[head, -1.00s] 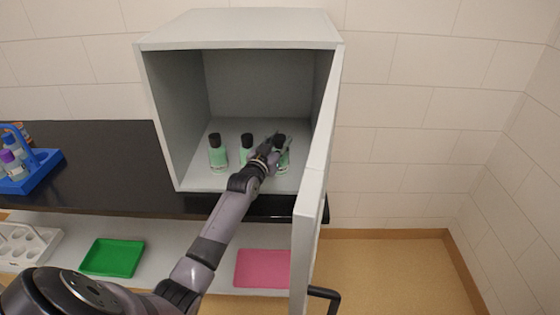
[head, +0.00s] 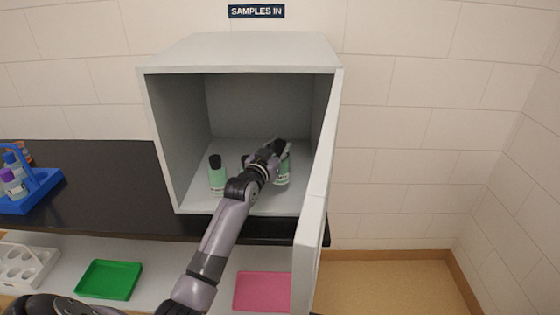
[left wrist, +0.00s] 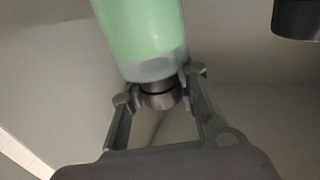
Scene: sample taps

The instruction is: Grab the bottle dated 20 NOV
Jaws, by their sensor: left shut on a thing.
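An open grey cabinet (head: 240,52) holds small bottles of pale green liquid with black caps. The left bottle (head: 217,178) stands upright and clear of my arm. The middle bottle is mostly hidden behind my arm. My left gripper (head: 275,152) is at the right bottle (head: 283,173), which looks upright. In the left wrist view, my left gripper (left wrist: 158,90) is shut around the cap end of a green bottle (left wrist: 142,30). A dark cylinder (left wrist: 297,18) shows at the upper right there. The label dates are too small to read. My right gripper is not in view.
The cabinet's open door (head: 318,180) stands close to the right of my arm. A blue carrier (head: 38,190) with bottles is on the black counter at left. A white rack (head: 25,265), a green tray (head: 110,280) and a pink tray (head: 262,291) lie below.

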